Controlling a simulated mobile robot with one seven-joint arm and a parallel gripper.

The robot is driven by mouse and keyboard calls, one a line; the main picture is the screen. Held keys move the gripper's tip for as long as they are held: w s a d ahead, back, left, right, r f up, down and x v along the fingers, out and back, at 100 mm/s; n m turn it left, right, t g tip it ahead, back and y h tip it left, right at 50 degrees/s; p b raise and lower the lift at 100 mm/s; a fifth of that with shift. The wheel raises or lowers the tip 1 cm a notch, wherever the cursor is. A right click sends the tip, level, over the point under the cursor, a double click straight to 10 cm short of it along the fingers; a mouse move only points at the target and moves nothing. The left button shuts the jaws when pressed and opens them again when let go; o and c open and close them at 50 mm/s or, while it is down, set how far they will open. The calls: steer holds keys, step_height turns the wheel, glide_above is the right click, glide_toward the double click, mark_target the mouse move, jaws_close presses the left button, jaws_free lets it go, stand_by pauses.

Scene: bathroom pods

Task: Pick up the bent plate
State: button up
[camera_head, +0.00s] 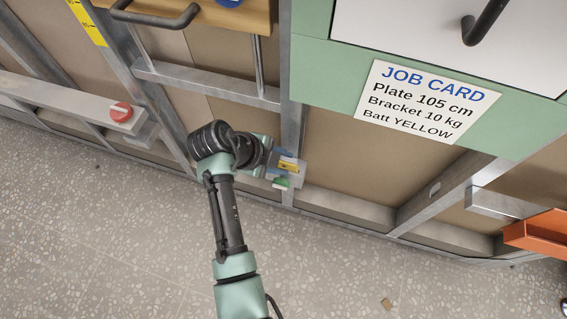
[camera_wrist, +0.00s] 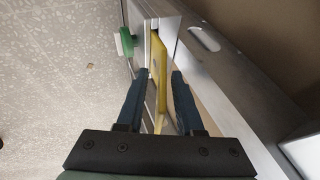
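A small pale metal piece (camera_head: 298,173), probably the bent plate, is at an upright stud of the metal frame. It carries a yellow strip (camera_head: 289,166) and a green piece (camera_head: 281,183). My gripper (camera_head: 286,163) is right at it and covers part of it. In the wrist view, my gripper (camera_wrist: 159,75) has its two dark blue fingers apart. The yellow strip (camera_wrist: 158,65) and a pale metal edge (camera_wrist: 167,28) lie between and beyond the fingertips. The green piece (camera_wrist: 126,40) is left of them. I cannot tell whether either finger touches the metal.
A job card (camera_head: 425,100) on a green panel reads plate 105 cm, bracket 10 kg, batt yellow. Metal rails (camera_head: 205,83) and brown boards surround the gripper. A red knob (camera_head: 121,112) is at left, an orange tray (camera_head: 540,232) at right. The speckled floor (camera_head: 120,240) is mostly clear.

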jaws_close()
steer(key=shift+w+r, duration=0.1)
steer(key=shift+r, duration=0.05)
stand_by(1.0)
